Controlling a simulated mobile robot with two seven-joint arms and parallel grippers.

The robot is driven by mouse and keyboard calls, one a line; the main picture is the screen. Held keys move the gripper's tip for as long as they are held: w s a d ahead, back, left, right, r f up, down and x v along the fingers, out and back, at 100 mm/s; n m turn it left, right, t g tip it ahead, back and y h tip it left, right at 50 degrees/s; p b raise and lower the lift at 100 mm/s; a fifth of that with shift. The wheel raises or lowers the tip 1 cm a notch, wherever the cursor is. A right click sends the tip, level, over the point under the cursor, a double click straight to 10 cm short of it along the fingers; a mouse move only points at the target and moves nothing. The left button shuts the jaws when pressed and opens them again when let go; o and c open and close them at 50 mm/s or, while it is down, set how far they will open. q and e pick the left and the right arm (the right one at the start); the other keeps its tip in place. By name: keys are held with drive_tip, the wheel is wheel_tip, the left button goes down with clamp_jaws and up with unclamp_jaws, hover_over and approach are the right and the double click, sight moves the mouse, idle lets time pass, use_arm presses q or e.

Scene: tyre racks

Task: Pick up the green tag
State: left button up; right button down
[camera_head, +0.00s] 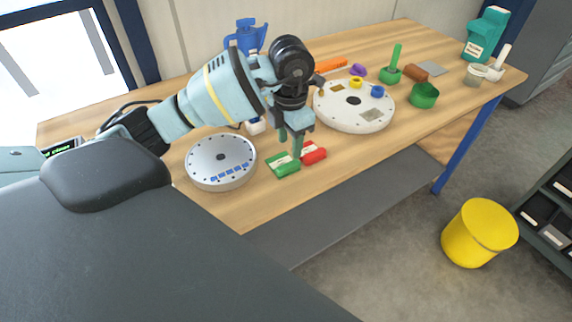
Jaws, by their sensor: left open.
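A green tag (283,165) lies on the wooden table near its front edge, with a pale label on top. A red tag (313,153) lies right beside it on the right. My left gripper (291,143) points down over the green tag, with its fingers at or just above the tag's upper right part. It is open. I cannot tell whether a finger touches the tag. My right gripper is not in view.
A round grey disc (221,158) stands left of the tags, and a larger white disc (352,112) stands right, holding small coloured parts. Green containers (424,96), a blue jug (246,37) and a teal bottle (485,36) stand farther back. A yellow bin (479,232) is on the floor.

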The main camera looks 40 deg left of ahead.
sight(290, 164)
use_arm(q)
drive_tip(key=shift+f, duration=0.55)
drive_tip(key=shift+s+d+f, duration=0.1)
drive_tip(key=shift+f, duration=1.2)
drive_tip(key=shift+s+d+f, duration=0.1)
drive_tip(key=shift+f, duration=1.15)
clamp_jaws()
